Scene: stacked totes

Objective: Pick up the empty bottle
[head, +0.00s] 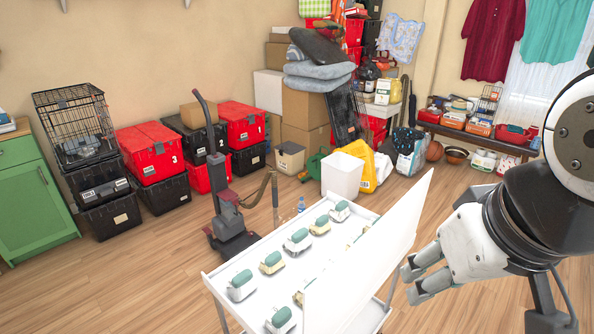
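A small clear bottle with a blue label or cap (301,204) shows just past the far edge of the white cart (213,284). It looks upright, but its base is hidden and I cannot tell what it stands on or whether it is empty. My gripper (409,284) is at the lower right, on the near side of the cart's raised white panel (372,262). Its two fingers point left and are apart, with nothing seen between them. The bottle is well to the left of my gripper and farther off.
Several small pale items with green tops (298,240) stand in rows on the cart; the panel hides some. An upright vacuum cleaner (229,218) is left of the cart. A white bin (342,176) stands behind it. Stacked totes (151,153) line the wall. The left floor is clear.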

